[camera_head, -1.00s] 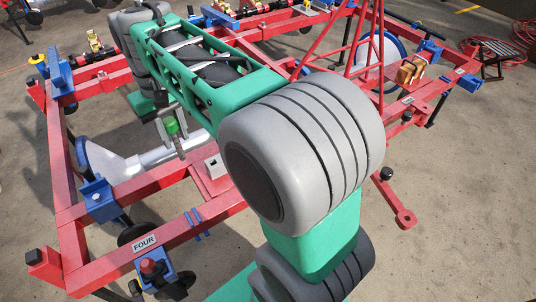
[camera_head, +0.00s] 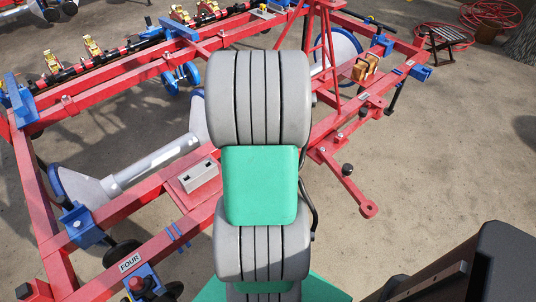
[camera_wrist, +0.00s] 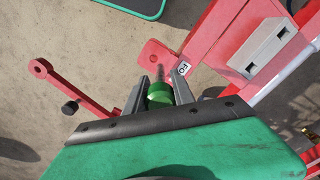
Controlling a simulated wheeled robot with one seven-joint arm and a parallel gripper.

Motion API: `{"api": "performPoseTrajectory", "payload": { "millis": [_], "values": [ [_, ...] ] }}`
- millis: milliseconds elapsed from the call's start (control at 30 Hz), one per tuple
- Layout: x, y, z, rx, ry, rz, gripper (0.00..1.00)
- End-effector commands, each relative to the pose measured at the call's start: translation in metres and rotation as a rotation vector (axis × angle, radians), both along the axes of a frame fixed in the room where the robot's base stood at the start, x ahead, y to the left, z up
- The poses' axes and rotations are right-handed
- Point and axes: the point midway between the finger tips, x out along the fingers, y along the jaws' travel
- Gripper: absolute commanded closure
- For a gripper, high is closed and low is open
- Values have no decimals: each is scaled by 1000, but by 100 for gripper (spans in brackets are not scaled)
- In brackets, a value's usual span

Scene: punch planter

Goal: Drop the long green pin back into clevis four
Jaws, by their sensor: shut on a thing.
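My gripper (camera_wrist: 160,95) is shut on the long green pin (camera_wrist: 160,93) in the wrist view. The pin's green head sits between the two dark fingers. Its grey shank points away toward a red plate (camera_wrist: 153,55). A small white label beside that plate is partly cut off and seems to begin "FO". I cannot tell whether the shank's tip touches the plate or is above it. In the head view my arm hides the gripper and the pin. The clevis opening itself is not clear.
The red planter frame (camera_head: 160,190) spans the head view. A grey bracket box (camera_head: 198,178) and a blue clamp (camera_head: 82,226) are on it. A red hitch tongue (camera_head: 368,209) juts out at the right.

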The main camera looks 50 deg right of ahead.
Motion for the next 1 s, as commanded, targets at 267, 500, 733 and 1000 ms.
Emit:
{"api": "performPoseTrajectory", "payload": {
  "millis": [267,500,733,1000],
  "values": [
    [-15,-7,-15,-3,-2,-47,100],
    [-15,-7,-41,-2,-1,-45,100],
    [-15,-7,-58,-2,-1,-45,100],
    [-14,-7,-59,-3,-2,-44,100]
  ]
}}
